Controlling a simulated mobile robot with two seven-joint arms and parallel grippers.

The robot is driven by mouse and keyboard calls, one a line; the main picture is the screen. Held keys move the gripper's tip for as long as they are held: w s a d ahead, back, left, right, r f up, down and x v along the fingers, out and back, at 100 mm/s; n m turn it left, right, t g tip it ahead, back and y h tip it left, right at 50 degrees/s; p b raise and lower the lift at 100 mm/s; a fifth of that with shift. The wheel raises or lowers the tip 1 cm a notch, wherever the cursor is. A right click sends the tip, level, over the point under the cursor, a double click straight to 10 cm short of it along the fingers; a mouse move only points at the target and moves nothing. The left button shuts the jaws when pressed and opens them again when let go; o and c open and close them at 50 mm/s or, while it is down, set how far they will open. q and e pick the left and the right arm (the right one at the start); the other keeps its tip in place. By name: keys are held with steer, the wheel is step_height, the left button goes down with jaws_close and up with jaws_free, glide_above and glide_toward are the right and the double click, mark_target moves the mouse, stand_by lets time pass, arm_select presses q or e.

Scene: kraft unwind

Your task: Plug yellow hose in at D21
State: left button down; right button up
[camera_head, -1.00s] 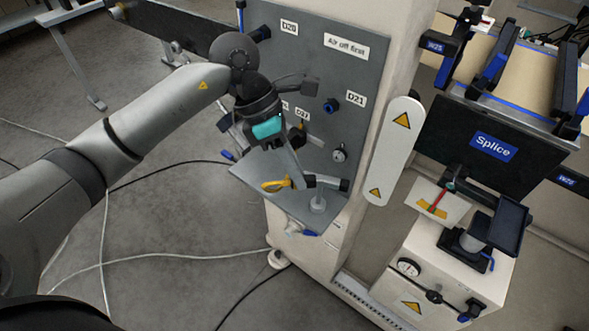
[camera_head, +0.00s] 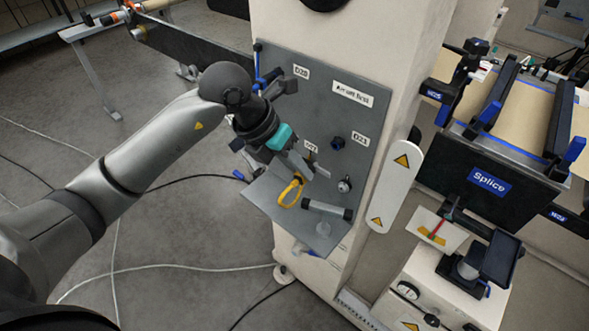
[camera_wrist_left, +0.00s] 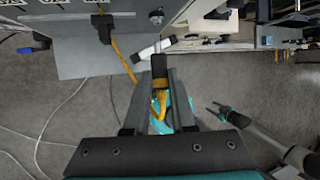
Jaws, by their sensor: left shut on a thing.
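My left gripper (camera_head: 308,170) is shut on the black plug (camera_wrist_left: 159,66) of the yellow hose, in front of the grey panel (camera_head: 318,105). The yellow hose (camera_head: 291,191) hangs in a loop below the fingers; in the left wrist view it shows between them (camera_wrist_left: 158,104).
A grey shelf (camera_head: 270,195) juts out below the panel, with a dark-ended cylinder (camera_head: 328,209) on it. A white guard (camera_head: 395,187) and the Splice unit (camera_head: 490,180) stand to the right.

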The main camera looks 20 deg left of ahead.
mark_target(313, 165)
arm_select(q)
steer(key=shift+w+d, duration=0.3)
steer(key=shift+w, duration=0.45)
steer(key=shift+w+d, duration=0.3)
steer(key=shift+w, duration=0.45)
steer(key=shift+w+d+b, duration=0.3)
steer(key=shift+w+b, duration=0.05)
steer(key=shift+w, duration=0.55)
steer(key=shift+w+d, duration=0.2)
steer(key=shift+w, duration=0.3)
steer(key=shift+w+d, duration=0.15)
steer(key=shift+w, duration=0.35)
stand_by(1.0)
steer(key=c, duration=0.7)
jaws_free()
steer(key=shift+o, duration=0.2)
